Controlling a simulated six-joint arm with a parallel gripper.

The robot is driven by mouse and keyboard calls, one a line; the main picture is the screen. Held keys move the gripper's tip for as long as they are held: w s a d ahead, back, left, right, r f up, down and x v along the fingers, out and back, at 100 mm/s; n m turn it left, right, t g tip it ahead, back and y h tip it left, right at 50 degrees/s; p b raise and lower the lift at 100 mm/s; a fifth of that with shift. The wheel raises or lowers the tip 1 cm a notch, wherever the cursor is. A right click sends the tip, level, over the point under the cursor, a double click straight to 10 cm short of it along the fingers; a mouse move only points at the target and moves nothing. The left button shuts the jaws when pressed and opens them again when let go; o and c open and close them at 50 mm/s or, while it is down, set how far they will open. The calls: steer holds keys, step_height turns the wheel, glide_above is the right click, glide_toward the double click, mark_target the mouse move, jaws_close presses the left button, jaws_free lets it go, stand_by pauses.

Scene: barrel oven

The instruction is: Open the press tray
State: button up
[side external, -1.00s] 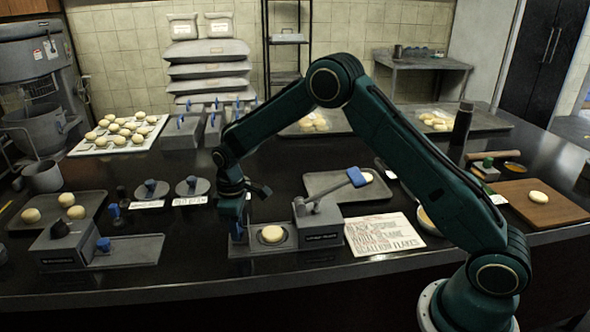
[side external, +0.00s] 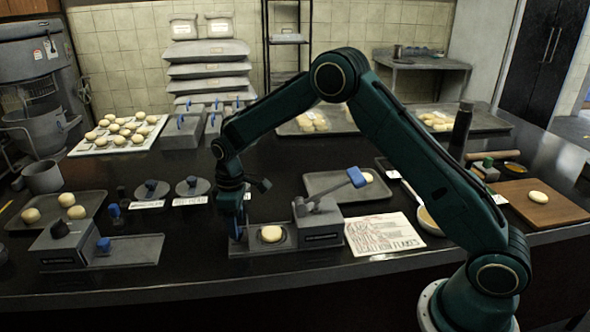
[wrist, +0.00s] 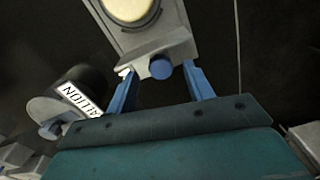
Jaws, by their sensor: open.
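The press tray (side external: 255,245) lies to the left of the press body and carries a round piece of dough (side external: 271,233). In the wrist view the tray (wrist: 172,38) has a blue knob (wrist: 161,68) at its near end. My gripper (side external: 239,227) is low at the tray's left end. In the wrist view my gripper (wrist: 160,72) is open, with one blue finger on each side of the knob. I cannot tell whether either finger touches it.
A second press (side external: 62,247) stands at the left. Two round lidded weights (side external: 151,189) with labels lie behind my gripper. A printed sheet (side external: 384,235) lies right of the press, and a grey tray (side external: 325,184) behind it. The front counter between the presses is clear.

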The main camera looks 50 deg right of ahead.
step_height(320, 180, up, 12)
stand_by(0.5)
steer(key=shift+r, duration=0.1)
steer(key=s+d+r+m+t, duration=0.2)
steer(key=s+r+m+t, duration=0.1)
steer(key=s+r, duration=1.25)
steer(key=s+f+m+t, duration=0.1)
steer(key=s+f+m, duration=0.1)
steer(key=s, duration=0.8)
steer(key=s+d+f+m+t, duration=0.1)
steer(key=s+f, duration=0.1)
steer(key=s, duration=0.8)
steer(key=shift+s+d+m+t, duration=0.25)
steer(key=shift+d+m+t, duration=0.05)
steer(key=shift+m, duration=0.1)
